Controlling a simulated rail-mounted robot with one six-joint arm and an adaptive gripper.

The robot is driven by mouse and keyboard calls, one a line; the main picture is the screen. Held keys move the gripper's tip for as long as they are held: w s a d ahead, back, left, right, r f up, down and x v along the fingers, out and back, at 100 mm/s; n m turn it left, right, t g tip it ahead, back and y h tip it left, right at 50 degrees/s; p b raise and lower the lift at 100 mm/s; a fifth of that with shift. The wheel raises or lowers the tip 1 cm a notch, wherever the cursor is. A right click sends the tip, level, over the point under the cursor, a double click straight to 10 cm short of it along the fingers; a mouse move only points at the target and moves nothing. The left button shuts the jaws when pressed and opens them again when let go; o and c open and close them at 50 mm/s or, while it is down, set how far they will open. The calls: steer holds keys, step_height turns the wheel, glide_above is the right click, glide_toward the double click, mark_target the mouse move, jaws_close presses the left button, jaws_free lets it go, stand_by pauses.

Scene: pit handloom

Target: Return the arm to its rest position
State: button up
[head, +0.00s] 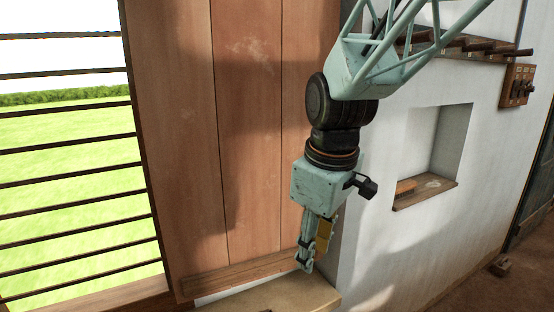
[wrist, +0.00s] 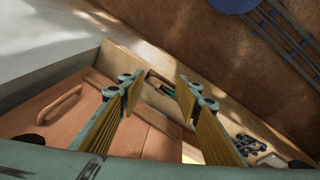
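My gripper (head: 306,262) hangs at the end of my arm in the head view, pointing down. It is in front of the lower right part of the wooden shutter, above a pale ledge (head: 275,296). In the wrist view the two fingers of my gripper (wrist: 158,86) stand apart with a clear gap and hold nothing. A small dark compartment with something teal in it (wrist: 164,88) shows beyond the gap, apart from the fingers. My arm reaches down from the top right, bent at the wrist.
A wooden shutter (head: 245,110) stands beside a barred window (head: 75,150). Right of my arm are a wall niche with a small wooden-handled item (head: 405,187), a peg rack (head: 470,46) and a switch board (head: 517,86). Blue items (wrist: 250,146) lie at lower right in the wrist view.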

steer(key=s+d+r+m, duration=0.2)
steer(key=s+d+m, duration=0.1)
steer(key=s, duration=0.5)
steer(key=s+d+r+m+t, duration=0.1)
steer(key=s+d+m, duration=0.3)
steer(key=s, duration=0.5)
steer(key=s+d+r+m, duration=0.3)
steer(key=s+d, duration=0.3)
steer(key=s, duration=0.2)
steer(key=shift+s+r+m+t+b, duration=0.3)
steer(key=shift+s+r+t, duration=0.1)
steer(key=shift+r, duration=0.2)
steer(key=shift+c, duration=0.4)
stand_by(0.7)
